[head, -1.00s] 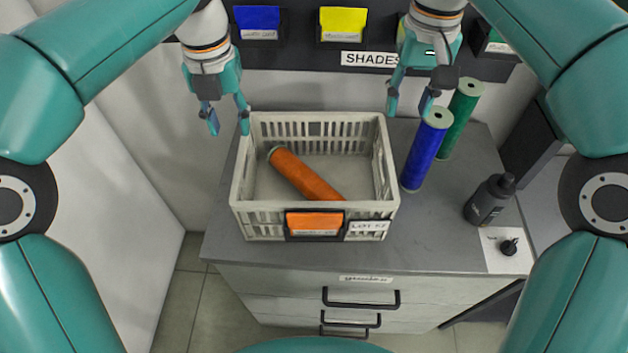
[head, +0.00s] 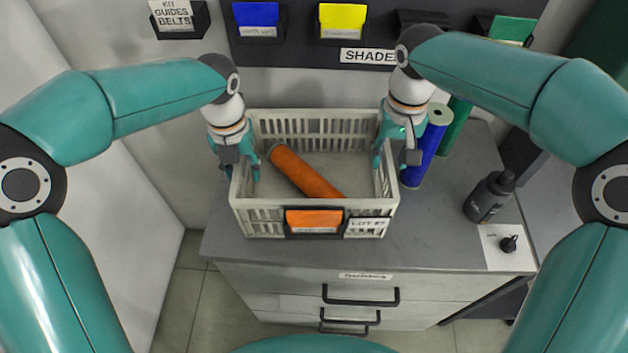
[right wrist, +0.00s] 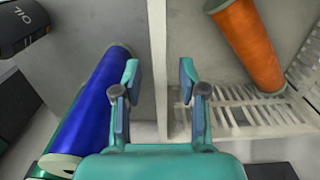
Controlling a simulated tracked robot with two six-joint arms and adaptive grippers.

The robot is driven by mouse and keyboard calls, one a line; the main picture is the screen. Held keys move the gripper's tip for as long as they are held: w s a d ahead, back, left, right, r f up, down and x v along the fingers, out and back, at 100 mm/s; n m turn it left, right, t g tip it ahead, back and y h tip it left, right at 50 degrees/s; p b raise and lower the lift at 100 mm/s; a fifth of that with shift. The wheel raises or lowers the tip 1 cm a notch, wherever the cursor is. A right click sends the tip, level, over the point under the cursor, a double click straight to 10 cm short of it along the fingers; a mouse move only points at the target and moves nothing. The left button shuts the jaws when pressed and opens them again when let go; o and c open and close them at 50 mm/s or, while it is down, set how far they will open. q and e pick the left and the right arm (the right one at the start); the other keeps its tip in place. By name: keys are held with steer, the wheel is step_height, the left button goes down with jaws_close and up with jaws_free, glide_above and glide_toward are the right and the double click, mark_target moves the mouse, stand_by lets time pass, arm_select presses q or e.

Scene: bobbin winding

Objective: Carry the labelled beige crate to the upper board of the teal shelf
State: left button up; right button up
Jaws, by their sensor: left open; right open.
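The beige crate (head: 262,222) stands on the grey cabinet top, with an orange card and a white lot label (head: 367,226) on its front. An orange bobbin (head: 305,172) lies tilted inside it; it also shows in the right wrist view (right wrist: 250,45). My left gripper (head: 240,172) is open at the crate's left wall, its fingers seeming to sit either side of the rim. My right gripper (head: 391,165) is open at the right wall. In the right wrist view its fingers (right wrist: 160,95) straddle that wall without closing on it. I cannot identify the teal shelf.
A blue bobbin (head: 425,155) stands close outside the right wall, beside my right gripper, with a green bobbin (head: 457,120) behind. A dark oil bottle (head: 488,198) stands further right on the cabinet top (head: 440,235). Wall bins (head: 258,24) hang behind.

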arm_select(q)
steer(key=shift+f, duration=1.3)
arm_select(e)
steer(key=shift+f, duration=1.35)
arm_select(q)
jaws_close()
arm_select(e)
jaws_close()
steer(key=shift+r, duration=0.1)
